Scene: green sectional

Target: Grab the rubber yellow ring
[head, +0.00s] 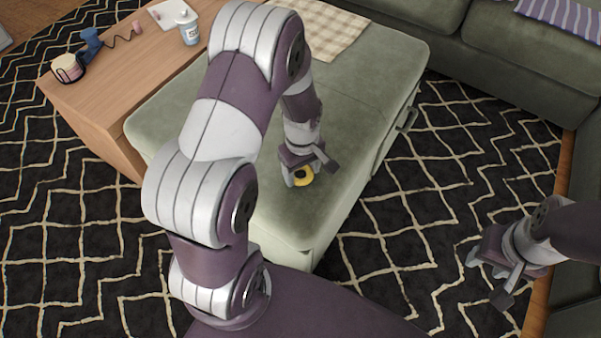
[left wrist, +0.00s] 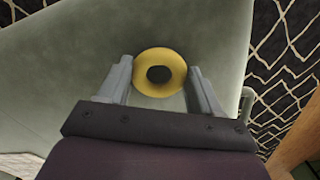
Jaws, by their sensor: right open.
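The yellow ring (head: 303,176) lies on the green ottoman (head: 300,215), near its front right part. It also shows in the left wrist view (left wrist: 160,72) as a thick yellow ring with a dark centre. My left gripper (head: 309,177) is at the ring, with its fingers (left wrist: 160,85) open on either side of it. In the left wrist view a gap shows between the ring and the right finger, and the left finger is close to the ring's edge. My right gripper (head: 489,281) is open and empty over the rug at the right.
A wooden table (head: 140,75) at the left holds a white-and-blue cup (head: 189,30), a blue object (head: 91,40) and a jar (head: 67,68). A checked cloth (head: 318,28) lies on the ottoman's far end. A green sofa (head: 510,60) stands behind.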

